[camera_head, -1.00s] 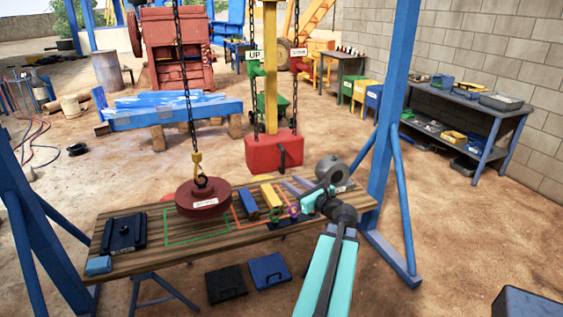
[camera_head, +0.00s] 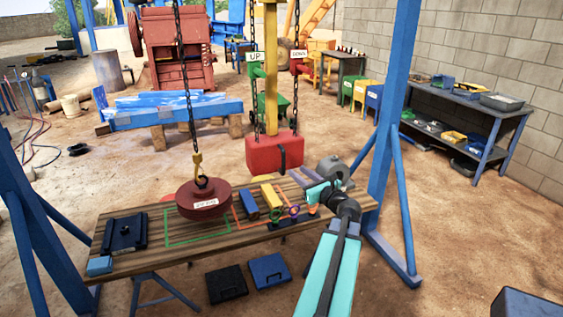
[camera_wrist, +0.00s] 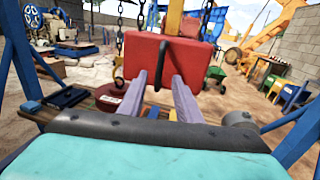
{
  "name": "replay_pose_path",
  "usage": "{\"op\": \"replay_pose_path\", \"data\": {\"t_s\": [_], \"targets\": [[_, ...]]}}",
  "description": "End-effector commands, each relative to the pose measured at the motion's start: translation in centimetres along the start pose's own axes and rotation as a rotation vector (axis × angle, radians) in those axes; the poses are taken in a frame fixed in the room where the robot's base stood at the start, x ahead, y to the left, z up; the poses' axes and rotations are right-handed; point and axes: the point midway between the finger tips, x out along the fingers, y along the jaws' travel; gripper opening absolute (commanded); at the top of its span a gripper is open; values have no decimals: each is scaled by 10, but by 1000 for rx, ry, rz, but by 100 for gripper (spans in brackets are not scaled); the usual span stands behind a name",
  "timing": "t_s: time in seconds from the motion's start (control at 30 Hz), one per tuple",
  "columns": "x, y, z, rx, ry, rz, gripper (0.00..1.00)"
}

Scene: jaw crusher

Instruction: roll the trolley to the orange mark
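No trolley can be identified; the top of the frame with its overhead beam is outside both views. A red block (camera_head: 265,153) hangs below a yellow post (camera_head: 270,80) between chains. Its black handle (camera_head: 283,158) faces my gripper (camera_head: 303,180). In the wrist view, my gripper's two grey fingers (camera_wrist: 158,76) are apart. The black handle (camera_wrist: 160,66) shows between the fingertips; I cannot tell whether they touch it. An orange outline (camera_head: 236,216) is drawn on the wooden bench (camera_head: 190,248), partly hidden. I cannot tell whether this is the task's mark.
A dark red round weight (camera_head: 203,199) hangs from a yellow hook (camera_head: 197,163) over the bench by a green outline (camera_head: 167,227). A blue frame leg (camera_head: 391,130) stands right of my arm. A blue shelf (camera_head: 465,120) lines the wall.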

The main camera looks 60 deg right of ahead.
Motion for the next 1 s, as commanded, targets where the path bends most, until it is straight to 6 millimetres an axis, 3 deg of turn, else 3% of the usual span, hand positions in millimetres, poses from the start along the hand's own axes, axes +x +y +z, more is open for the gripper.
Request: {"op": "replay_pose_path", "data": {"t_s": [0.7,1.0], "targets": [[89,-1,1,0,0,1,31],[111,-1,0,0,0,0,31]]}}
